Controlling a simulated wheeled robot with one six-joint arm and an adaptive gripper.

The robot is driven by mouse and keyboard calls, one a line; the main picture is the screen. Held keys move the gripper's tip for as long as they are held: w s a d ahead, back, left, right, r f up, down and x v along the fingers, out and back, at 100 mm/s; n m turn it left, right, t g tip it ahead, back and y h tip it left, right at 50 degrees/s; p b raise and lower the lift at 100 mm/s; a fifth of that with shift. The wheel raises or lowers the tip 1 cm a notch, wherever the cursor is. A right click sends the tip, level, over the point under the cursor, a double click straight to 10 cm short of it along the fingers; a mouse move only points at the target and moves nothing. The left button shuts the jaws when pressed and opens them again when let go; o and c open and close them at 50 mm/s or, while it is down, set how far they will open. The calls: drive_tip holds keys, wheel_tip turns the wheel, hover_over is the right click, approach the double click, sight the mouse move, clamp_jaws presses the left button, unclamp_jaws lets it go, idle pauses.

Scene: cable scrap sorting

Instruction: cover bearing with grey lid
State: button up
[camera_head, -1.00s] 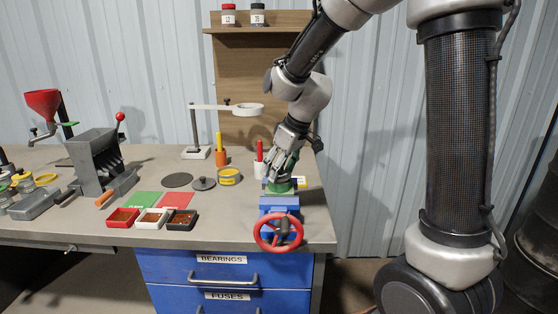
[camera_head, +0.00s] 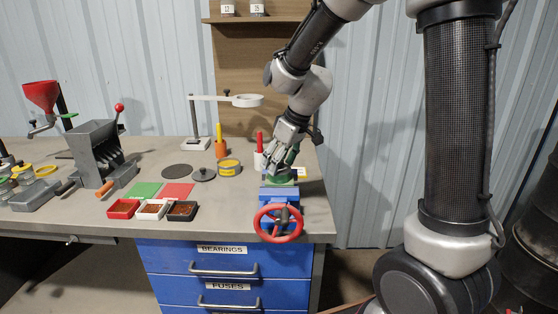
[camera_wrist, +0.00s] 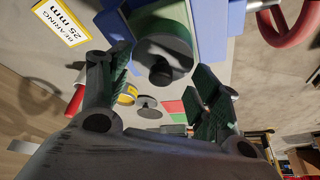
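A blue vise (camera_head: 280,194) with a red handwheel (camera_head: 278,223) stands at the bench's front right and holds a round green piece (camera_head: 281,177). In the wrist view this piece (camera_wrist: 176,36) has a dark knob-like part at its centre; whether it is the bearing I cannot tell. My gripper (camera_head: 284,158) is just above it. In the wrist view, my gripper (camera_wrist: 160,92) has its green-padded fingers spread apart, with nothing clasped between them. A grey lid with a knob (camera_head: 203,174) lies on the bench to the left; it also shows in the wrist view (camera_wrist: 148,107).
A yellow tin (camera_head: 229,168) stands beside the grey lid. A dark disc (camera_head: 177,171), green mat (camera_head: 146,190) and red mat (camera_head: 178,191) lie left. Small trays (camera_head: 153,209) line the front. A magnifier stand (camera_head: 195,128) and a red-topped holder (camera_head: 260,153) stand behind. A bearing label (camera_wrist: 62,20) lies near the vise.

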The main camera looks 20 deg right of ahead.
drive_tip(key=shift+o, duration=1.3)
drive_tip(key=v, duration=1.2)
drive_tip(key=s+d+m+h, duration=0.1)
drive_tip(key=s+d+m, duration=0.1)
drive_tip(key=s+d, duration=0.2)
drive_tip(key=s+d+f+m+h, duration=0.1)
drive_tip(key=s+d, duration=0.3)
drive_tip(key=s, duration=0.7)
drive_tip(key=s+d+m+t, duration=0.1)
drive_tip(key=s+d+m, duration=0.3)
drive_tip(key=s, duration=0.4)
drive_tip(key=shift+f+h, duration=0.25)
drive_tip(key=shift+h, duration=0.15)
